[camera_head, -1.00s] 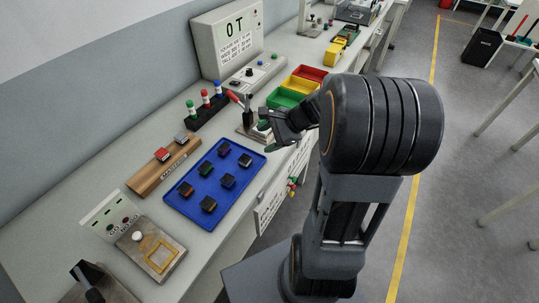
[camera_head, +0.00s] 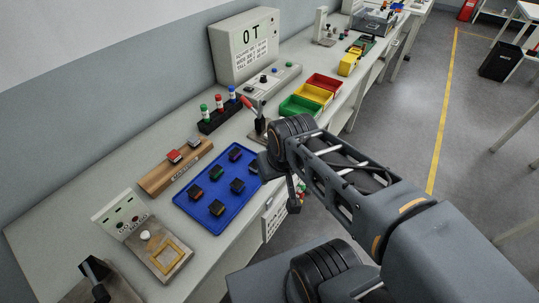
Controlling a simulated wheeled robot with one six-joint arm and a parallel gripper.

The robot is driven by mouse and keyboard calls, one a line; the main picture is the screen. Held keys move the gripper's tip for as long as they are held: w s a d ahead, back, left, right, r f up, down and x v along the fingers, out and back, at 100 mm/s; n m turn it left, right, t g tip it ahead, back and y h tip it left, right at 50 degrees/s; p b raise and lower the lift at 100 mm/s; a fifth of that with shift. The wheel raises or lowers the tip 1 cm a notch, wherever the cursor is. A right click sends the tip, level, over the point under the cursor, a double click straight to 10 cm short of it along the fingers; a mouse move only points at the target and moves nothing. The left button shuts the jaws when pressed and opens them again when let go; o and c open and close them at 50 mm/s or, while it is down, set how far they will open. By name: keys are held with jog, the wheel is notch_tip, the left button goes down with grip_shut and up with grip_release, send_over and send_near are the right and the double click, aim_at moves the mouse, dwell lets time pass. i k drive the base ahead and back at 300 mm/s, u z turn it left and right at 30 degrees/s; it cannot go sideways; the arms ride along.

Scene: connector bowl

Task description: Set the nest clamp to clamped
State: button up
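A toggle clamp with a red-tipped handle (camera_head: 247,103) and a dark body (camera_head: 259,124) stands near the front edge of the bench, just behind my wrist. I take it as the nest clamp. Its handle leans up and to the left. Its base and whatever it bears on are mostly hidden by my arm. My gripper (camera_head: 279,178) is in front of and below the clamp in the picture, beside the right edge of the blue tray. It shows no contact with the handle. Its fingers are small and dark, and their opening is unclear.
The blue tray (camera_head: 206,212) holds several dark blocks. Red, yellow and green bins (camera_head: 301,106) stand beyond the clamp. A black rack with capped vials (camera_head: 219,121) is to its left. A wooden block (camera_head: 165,179) and a metal fixture (camera_head: 161,262) lie nearer.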

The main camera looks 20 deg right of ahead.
aim_at(262, 102)
jog(key=u, duration=2.4)
jog(key=k, duration=1.25)
jog(key=z, duration=1.45)
jog(key=i, duration=1)
jog(key=z, duration=0.05)
